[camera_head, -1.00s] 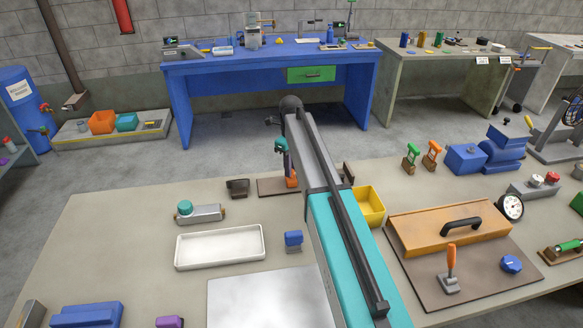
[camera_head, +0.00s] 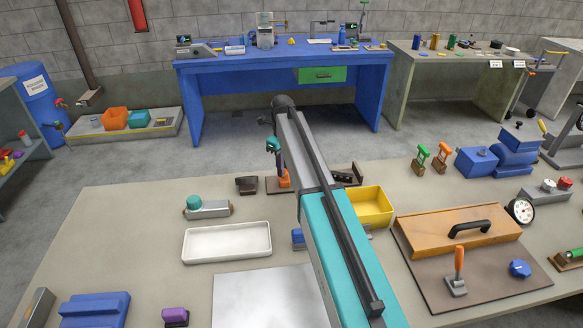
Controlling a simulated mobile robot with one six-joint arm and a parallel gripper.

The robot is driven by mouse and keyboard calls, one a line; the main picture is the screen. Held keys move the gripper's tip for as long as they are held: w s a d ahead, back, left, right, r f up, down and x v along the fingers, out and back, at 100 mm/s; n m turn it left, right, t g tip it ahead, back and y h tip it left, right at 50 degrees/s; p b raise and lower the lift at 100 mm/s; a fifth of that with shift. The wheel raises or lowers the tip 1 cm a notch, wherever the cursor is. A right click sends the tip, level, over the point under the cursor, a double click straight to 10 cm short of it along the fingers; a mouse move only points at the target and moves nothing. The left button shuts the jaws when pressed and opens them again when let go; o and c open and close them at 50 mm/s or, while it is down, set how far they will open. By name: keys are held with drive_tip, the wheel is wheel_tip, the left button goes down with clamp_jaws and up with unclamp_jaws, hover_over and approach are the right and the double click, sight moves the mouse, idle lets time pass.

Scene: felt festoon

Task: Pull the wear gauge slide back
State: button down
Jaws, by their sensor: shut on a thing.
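A brown board (camera_head: 271,187) lies at the back edge of the near bench, partly hidden behind my arm. A small orange part (camera_head: 284,180) stands on it; I take it for the wear gauge slide's handle, but it is too small to be sure. My gripper (camera_head: 281,169) reaches down onto this orange part from the end of my arm and is shut on it. The fingertips are small and hard to make out. A dark piece (camera_head: 346,177) shows at the right, beyond my arm. The middle of the board is hidden by my arm.
Right of my arm are a yellow bin (camera_head: 373,206) and an orange box lid with a black handle (camera_head: 450,232). A blue block is mostly hidden by my arm.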

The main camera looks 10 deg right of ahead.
drive_tip(key=shift+a, duration=0.45)
drive_tip(key=shift+r, duration=0.1)
drive_tip(key=c, duration=1.5)
unclamp_jaws()
drive_tip(key=shift+c, duration=0.2)
drive_tip(key=shift+d, duration=0.15)
wheel_tip(320, 180, up, 14)
drive_tip(key=b, duration=0.3)
drive_tip(key=shift+b, duration=0.3)
